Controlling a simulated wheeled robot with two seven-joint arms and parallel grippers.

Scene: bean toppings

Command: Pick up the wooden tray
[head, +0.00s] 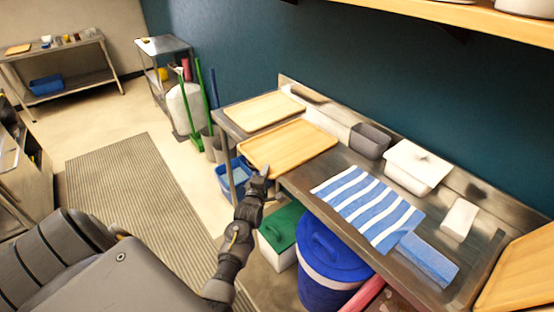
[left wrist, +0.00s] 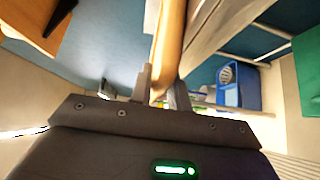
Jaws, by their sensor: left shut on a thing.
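A light wooden tray (head: 289,146) lies near the left end of the metal counter, its front corner at the counter's front edge. My left gripper (head: 259,172) is at that front corner. In the left wrist view, the two fingers of the left gripper (left wrist: 161,88) are on either side of the edge of the wooden tray (left wrist: 169,45), shut on it. A second wooden tray (head: 264,110) lies just behind the first. A third wooden tray (head: 522,272) is at the right edge of the head view. My right gripper is not in view.
The metal counter (head: 318,177) also holds a striped cloth (head: 368,205), a blue sponge (head: 428,258), a grey bin (head: 369,141) and a white container (head: 417,165). Below stand a blue barrel (head: 331,255) and a green-lidded box (head: 281,226). A wooden shelf (head: 470,18) overhangs at the upper right.

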